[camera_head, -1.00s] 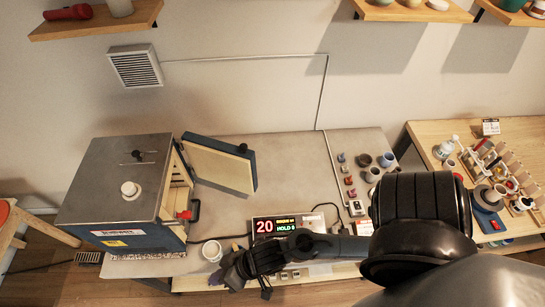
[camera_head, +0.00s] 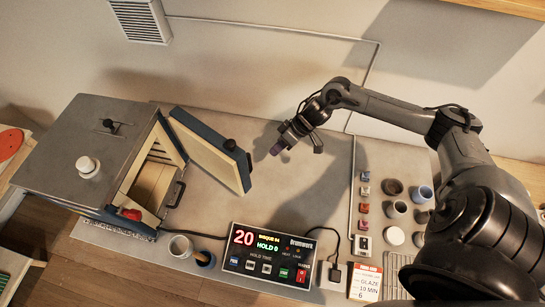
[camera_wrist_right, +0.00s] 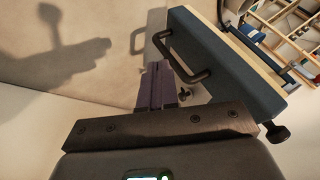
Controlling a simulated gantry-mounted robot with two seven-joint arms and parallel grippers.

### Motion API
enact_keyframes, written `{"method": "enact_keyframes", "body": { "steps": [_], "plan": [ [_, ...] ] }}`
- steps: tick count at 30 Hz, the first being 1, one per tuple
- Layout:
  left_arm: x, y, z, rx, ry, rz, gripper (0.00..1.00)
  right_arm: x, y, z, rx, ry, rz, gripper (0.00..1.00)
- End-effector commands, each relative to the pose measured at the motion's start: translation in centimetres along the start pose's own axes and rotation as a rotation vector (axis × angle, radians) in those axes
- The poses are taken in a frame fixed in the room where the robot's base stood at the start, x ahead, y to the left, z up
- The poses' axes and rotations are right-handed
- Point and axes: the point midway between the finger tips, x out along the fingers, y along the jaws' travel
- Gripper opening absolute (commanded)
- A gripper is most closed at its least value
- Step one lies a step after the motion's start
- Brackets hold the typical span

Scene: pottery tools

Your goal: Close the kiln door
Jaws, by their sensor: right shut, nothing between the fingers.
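The kiln (camera_head: 85,150) is a grey-topped box at the left of the head view. Its door (camera_head: 208,150) stands wide open, swung out to the right, with its pale lining facing the opening. My right gripper (camera_head: 277,148) is shut and empty, to the right of the door on its outer side, with a small gap in the head view. My left gripper is not in view.
A controller box (camera_head: 270,255) with a lit display stands at the table's front. A white cup (camera_head: 181,246) sits beside it. Small pots (camera_head: 397,209) and coloured samples (camera_head: 364,207) are on the right. The grey tabletop between door and samples is clear.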

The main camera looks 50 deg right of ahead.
Motion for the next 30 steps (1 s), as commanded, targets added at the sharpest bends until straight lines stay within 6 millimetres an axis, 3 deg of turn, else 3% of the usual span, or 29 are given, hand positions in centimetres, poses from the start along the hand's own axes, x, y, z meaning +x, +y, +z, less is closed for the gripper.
{"method": "enact_keyframes", "body": {
  "steps": [16, 21, 30],
  "plan": [
    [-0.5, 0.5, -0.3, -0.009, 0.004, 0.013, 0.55, 9.3, -0.3, -0.1, 0.001, 0.0, -0.004, 0.0],
    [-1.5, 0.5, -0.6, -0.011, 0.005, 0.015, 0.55, 10.1, -2.4, -0.1, -0.002, -0.001, -0.003, 0.0],
    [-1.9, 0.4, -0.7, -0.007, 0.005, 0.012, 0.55, 10.9, -3.7, 0.0, -0.001, 0.0, -0.001, 0.0]
  ]
}}
